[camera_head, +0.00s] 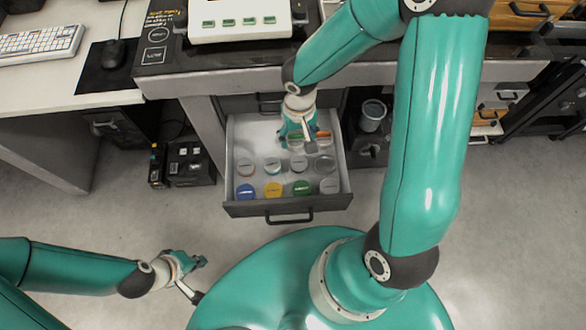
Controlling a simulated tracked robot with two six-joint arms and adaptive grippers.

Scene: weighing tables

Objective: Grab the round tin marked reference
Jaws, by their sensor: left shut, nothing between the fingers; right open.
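Several round tins sit in rows in an open drawer (234,150). The front row has a blue tin (246,191), a yellow tin (273,190), a green tin (302,187) and a grey one (328,187). Behind them are pale-lidded tins, among them one at the left (245,166) and another further right (299,163). The lid labels are too small to read, so I cannot tell which is marked reference. My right gripper (298,138) is open over the back tins and partly hides them. My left gripper (203,264) is shut and empty above the floor, left of my base.
The drawer's front wall and black handle (289,217) face me. The table (230,82) overhangs behind it, with a white device (240,25) on top. A grey cup-like container (372,115) stands right of the drawer. Black boxes (190,163) stand on the floor at left.

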